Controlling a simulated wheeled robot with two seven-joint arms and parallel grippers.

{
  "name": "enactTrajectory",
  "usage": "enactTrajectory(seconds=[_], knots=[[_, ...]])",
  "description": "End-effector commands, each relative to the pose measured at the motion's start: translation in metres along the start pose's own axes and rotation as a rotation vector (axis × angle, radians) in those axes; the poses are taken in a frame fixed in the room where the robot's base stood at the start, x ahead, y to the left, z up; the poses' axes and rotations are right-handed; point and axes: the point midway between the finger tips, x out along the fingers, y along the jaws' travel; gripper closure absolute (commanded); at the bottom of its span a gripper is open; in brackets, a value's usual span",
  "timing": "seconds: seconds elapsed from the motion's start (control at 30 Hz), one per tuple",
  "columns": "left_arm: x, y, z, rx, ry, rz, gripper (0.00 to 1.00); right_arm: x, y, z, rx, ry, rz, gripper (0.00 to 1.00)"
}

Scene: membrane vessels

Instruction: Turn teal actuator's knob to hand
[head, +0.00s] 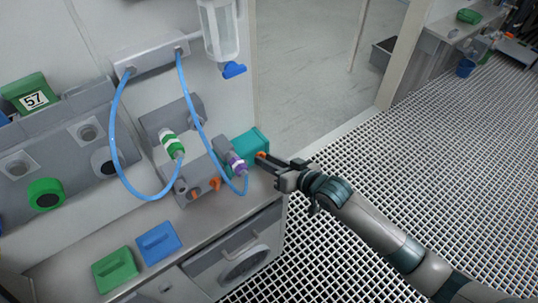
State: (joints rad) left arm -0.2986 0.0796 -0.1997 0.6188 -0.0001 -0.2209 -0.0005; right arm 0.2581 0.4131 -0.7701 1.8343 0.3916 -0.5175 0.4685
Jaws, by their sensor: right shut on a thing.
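The teal actuator (249,141) is a box at the right end of the grey valve assembly, above the bench top. A small orange knob (261,154) shows at its front right side, partly covered by the fingers. My right gripper (266,159) reaches in from the right and is shut on the knob. Which way the knob points cannot be told at this size. My left gripper is not in view.
A purple and white fitting (236,163) with a blue hose stands just left of the actuator. A green fitting (173,145) is further left. Blue (158,242) and green (115,269) blocks lie on the bench (205,222). Grated floor (400,170) lies open to the right.

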Motion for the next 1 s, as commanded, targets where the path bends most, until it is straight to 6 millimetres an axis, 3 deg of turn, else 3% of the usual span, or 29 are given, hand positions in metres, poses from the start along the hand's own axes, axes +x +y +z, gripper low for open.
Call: enactTrajectory(seconds=[0.3,0.83,0.87,1.0], knots=[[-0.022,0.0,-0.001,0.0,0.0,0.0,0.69,0.0,-0.004,-0.002,-0.14,0.002,0.057,1.0],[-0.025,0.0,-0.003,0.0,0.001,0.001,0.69,0.001,-0.003,0.0,-0.176,0.002,0.071,1.0],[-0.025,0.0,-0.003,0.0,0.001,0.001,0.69,0.001,-0.003,0.0,-0.176,0.002,0.071,0.76],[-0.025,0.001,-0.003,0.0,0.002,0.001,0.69,0.001,-0.003,0.0,-0.176,0.001,0.071,0.72]])
